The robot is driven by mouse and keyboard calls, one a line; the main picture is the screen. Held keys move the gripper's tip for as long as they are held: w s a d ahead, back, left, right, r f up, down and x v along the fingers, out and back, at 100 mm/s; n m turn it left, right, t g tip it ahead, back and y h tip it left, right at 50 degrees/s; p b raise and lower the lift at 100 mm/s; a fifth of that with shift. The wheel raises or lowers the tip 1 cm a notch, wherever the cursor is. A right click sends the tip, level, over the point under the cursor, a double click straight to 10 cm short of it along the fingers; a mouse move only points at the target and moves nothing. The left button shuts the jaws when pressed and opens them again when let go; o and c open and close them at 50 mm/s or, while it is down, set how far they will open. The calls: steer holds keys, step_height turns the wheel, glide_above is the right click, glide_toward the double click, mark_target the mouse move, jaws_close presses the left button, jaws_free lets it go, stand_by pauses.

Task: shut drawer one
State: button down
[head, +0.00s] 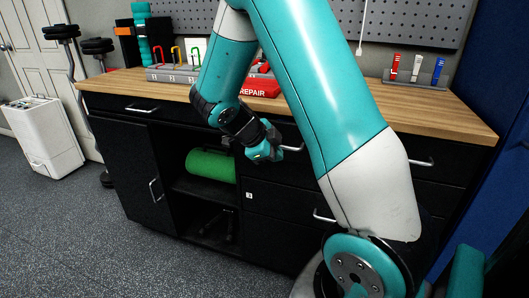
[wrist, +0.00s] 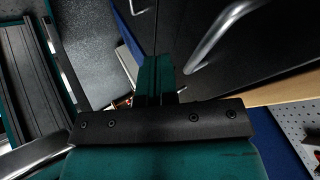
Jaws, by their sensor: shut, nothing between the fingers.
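The black cabinet under the workbench has a row of drawer fronts with silver bar handles. The upper left drawer (head: 150,105) has its handle below the wood edge. A middle handle (head: 292,148) is beside my gripper (head: 268,152). A right handle (head: 424,162) shows past my arm, and a lower handle (head: 320,216) shows left of my arm. A small label that seems to read 3 (head: 249,195) is on a lower front; I cannot read a 1. My gripper is shut and empty; it also shows in the wrist view (wrist: 155,75), with a large handle (wrist: 225,30) close by.
The wooden worktop (head: 455,115) holds a red REPAIR box (head: 262,89) and racks of coloured tools. A green roll (head: 211,165) lies in the open shelf bay. A white bin (head: 42,135) stands left. The grey floor (head: 70,230) at front left is free.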

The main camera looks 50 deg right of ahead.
steer(key=shift+w+d+r, duration=0.15)
steer(key=shift+w+d, duration=0.05)
steer(key=shift+d, duration=0.3)
steer(key=shift+w+d+r, duration=0.1)
steer(key=shift+w+d, duration=0.1)
steer(key=shift+d, duration=0.3)
steer(key=d, duration=0.1)
steer(key=w+d, duration=0.1)
steer(key=d, duration=0.2)
steer(key=shift+w+d+r, duration=0.1)
steer(key=shift+w+d, duration=0.1)
steer(key=shift+w, duration=0.2)
glide_toward(287, 144)
steer(key=s+a+r, duration=0.1)
steer(key=a, duration=0.5)
steer(key=shift+b, duration=0.4)
